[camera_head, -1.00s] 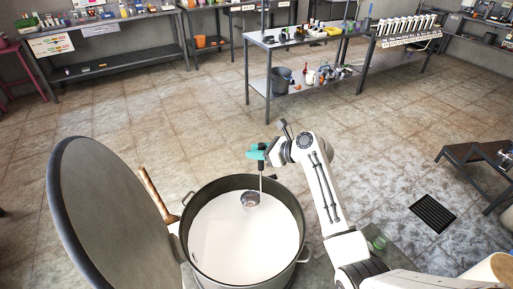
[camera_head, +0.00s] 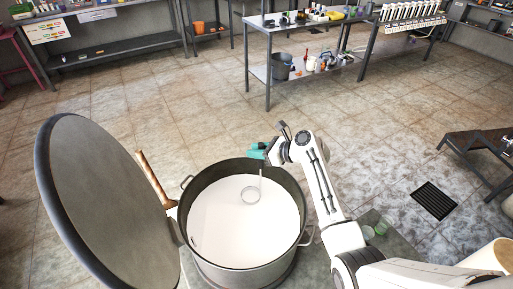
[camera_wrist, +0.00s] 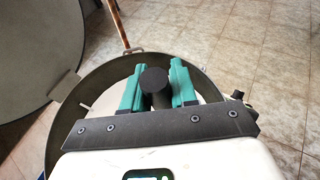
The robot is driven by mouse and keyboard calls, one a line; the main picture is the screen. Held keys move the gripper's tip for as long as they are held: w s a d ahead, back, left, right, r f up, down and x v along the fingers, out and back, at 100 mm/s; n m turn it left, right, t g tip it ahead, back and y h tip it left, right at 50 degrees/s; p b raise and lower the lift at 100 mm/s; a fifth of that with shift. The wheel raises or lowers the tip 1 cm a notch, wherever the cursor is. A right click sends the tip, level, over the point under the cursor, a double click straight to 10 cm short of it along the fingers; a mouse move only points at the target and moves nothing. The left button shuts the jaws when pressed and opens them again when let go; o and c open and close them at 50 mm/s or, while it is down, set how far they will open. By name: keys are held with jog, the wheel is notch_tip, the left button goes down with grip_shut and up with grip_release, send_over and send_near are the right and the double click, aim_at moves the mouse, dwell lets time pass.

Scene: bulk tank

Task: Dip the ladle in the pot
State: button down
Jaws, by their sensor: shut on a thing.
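The pot (camera_head: 193,180) is a large grey metal vessel, filled with white liquid, in the lower middle of the head view. The ladle (camera_head: 251,194) hangs down inside the pot, and only its thin rim ring shows at the liquid's surface, with white inside it. My gripper (camera_head: 258,152) is at the pot's far rim, with teal fingers. In the wrist view, my gripper (camera_wrist: 159,88) is shut on the ladle's dark handle (camera_wrist: 154,79), over the pot (camera_wrist: 54,130). The ladle's bowl is hidden in that view.
A big round grey lid (camera_head: 100,190) stands open at the pot's left, beside a wooden handle (camera_head: 155,180). A green glass (camera_head: 381,226) stands on the surface right of the pot.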

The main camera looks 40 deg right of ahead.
notch_tip(320, 180, down, 10)
jog(key=b, duration=0.5)
jog(key=shift+r, duration=0.15)
dwell(0.3)
dwell(1.4)
